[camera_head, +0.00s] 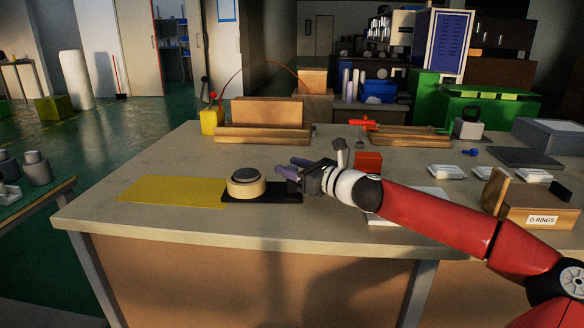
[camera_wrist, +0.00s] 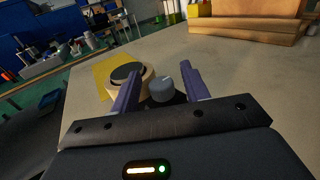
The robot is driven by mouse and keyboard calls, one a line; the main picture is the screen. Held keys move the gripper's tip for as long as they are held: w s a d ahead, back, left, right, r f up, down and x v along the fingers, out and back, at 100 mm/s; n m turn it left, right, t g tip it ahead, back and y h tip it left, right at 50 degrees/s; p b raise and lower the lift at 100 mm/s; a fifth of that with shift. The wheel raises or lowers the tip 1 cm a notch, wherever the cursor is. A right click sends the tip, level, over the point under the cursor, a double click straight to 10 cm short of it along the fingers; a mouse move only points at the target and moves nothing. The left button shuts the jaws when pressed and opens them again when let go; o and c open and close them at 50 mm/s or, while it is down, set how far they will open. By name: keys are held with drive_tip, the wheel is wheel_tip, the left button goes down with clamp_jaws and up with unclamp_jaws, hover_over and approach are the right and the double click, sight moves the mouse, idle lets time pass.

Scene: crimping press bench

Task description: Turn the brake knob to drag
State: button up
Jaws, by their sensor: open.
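A grey round knob (camera_wrist: 162,88), which I take for the brake knob, shows in the wrist view between my gripper's two purple fingers. A gap shows on each side of it, and its setting marks cannot be read. Behind it stands a round wooden drum (camera_head: 246,185) with a dark top, also in the wrist view (camera_wrist: 145,88). The drum sits on a black base plate (camera_head: 262,196). My gripper (camera_head: 285,169) is open, low over the right end of the plate, with fingers pointing left. In the head view the knob is hidden or too small to make out.
A yellow mat (camera_head: 165,190) lies left of the drum. Wooden blocks (camera_head: 265,113) stand at the back of the bench (camera_head: 150,163). A red block (camera_head: 368,161) is behind my wrist. White trays (camera_head: 446,172) and an O-rings box (camera_head: 531,202) are to the right.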

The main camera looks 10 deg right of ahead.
drive_tip(key=v, duration=0.7)
drive_tip(key=shift+s+d, duration=0.15)
drive_tip(key=shift+s, duration=0.15)
